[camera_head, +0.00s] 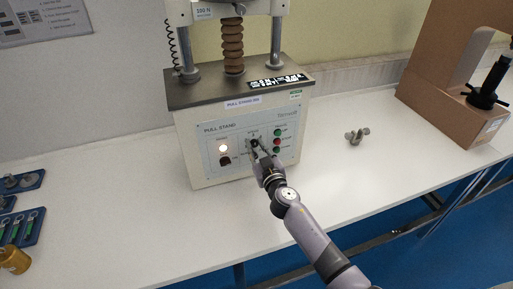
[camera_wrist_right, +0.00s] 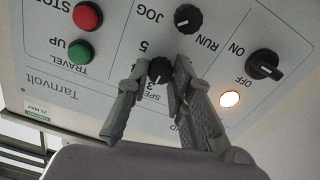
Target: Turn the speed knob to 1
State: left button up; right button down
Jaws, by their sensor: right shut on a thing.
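The pull stand (camera_head: 240,110) stands on the white bench with its control panel facing me. The speed knob (camera_wrist_right: 159,70) is small, round and black, on the panel beside the printed scale numbers in the right wrist view. My right gripper (camera_head: 258,150) is at the upper middle of the panel. In the right wrist view its two fingers (camera_wrist_right: 160,66) are shut on the speed knob, one on each side. They hide part of the scale, and I cannot tell clearly which number the knob points to. My left gripper is not in view.
Close by are the black JOG/RUN knob (camera_wrist_right: 187,18), the ON/OFF switch (camera_wrist_right: 264,65), a lit lamp (camera_head: 223,148), and green and red buttons (camera_wrist_right: 87,15). A small metal part (camera_head: 357,136) lies on the bench to the right, with clear bench around it.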

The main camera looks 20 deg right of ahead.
jog(key=n+b, duration=0.1)
jog(key=n, duration=0.4)
jog(key=shift+n, duration=0.4)
jog(key=n, duration=0.6)
jog(key=shift+f+b, duration=0.1)
jog(key=shift+b, duration=0.25)
jog(key=n, duration=0.6)
jog(key=shift+n, duration=0.4)
jog(key=n, duration=0.5)
jog(key=shift+f+p, duration=0.1)
jog(key=shift+p, duration=0.25)
jog(key=c, duration=1.4)
grip_release()
